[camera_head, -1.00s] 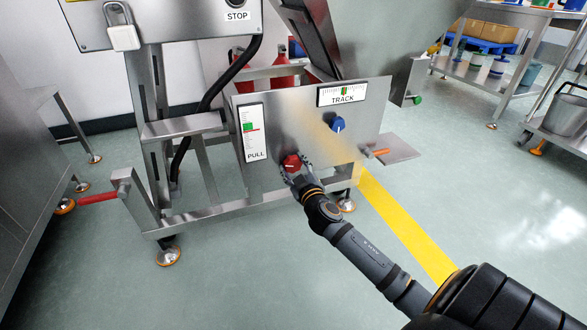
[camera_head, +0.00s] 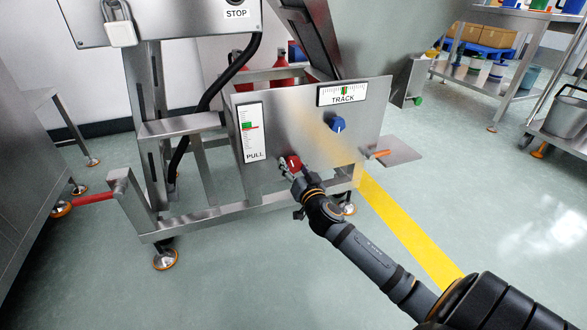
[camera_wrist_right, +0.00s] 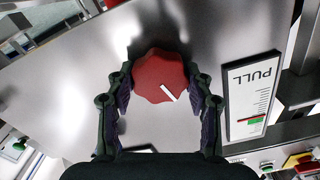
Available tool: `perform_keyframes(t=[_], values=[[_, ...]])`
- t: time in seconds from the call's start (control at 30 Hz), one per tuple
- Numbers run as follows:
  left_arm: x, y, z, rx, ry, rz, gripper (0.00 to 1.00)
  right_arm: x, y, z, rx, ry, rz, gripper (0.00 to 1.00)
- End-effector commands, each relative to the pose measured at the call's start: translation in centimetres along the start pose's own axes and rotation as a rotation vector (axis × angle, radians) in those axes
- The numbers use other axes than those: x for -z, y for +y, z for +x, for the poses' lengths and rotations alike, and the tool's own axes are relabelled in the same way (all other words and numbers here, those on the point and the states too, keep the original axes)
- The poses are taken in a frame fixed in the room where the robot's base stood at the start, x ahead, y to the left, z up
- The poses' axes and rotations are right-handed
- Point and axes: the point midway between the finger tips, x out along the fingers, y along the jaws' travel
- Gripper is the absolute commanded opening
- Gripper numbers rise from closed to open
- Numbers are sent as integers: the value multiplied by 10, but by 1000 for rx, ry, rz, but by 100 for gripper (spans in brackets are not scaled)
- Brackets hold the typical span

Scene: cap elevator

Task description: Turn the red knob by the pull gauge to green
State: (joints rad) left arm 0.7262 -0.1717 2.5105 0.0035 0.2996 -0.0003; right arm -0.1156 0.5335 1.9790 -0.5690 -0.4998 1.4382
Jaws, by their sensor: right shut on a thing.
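The red knob (camera_head: 292,163) is on the front panel, right of and below the PULL gauge (camera_head: 253,145). My right gripper (camera_head: 296,174) is at the knob, shut on it. In the right wrist view the red knob (camera_wrist_right: 158,72) sits between the two fingers, its white mark slanting to the lower right. There the PULL gauge (camera_wrist_right: 252,85) appears upside down. Its red pointer is at the edge of the green band nearest the word PULL. The far finger is partly hidden in the head view. My left gripper is not in view.
A blue knob (camera_head: 337,125) sits on the same panel, under the TRACK gauge (camera_head: 342,95). A metal flap (camera_head: 398,151) sticks out right of the panel. A red bar (camera_head: 92,197) lies low at the left.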

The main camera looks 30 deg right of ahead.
Motion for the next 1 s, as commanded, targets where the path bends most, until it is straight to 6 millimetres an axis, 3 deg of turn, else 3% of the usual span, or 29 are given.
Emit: perform_keyframes(t=[0.6,1.0], values=[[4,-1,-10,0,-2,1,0,-2,1,0,-1,-2,560,21],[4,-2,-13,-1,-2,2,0,-2,1,0,-2,-3,777,21]])
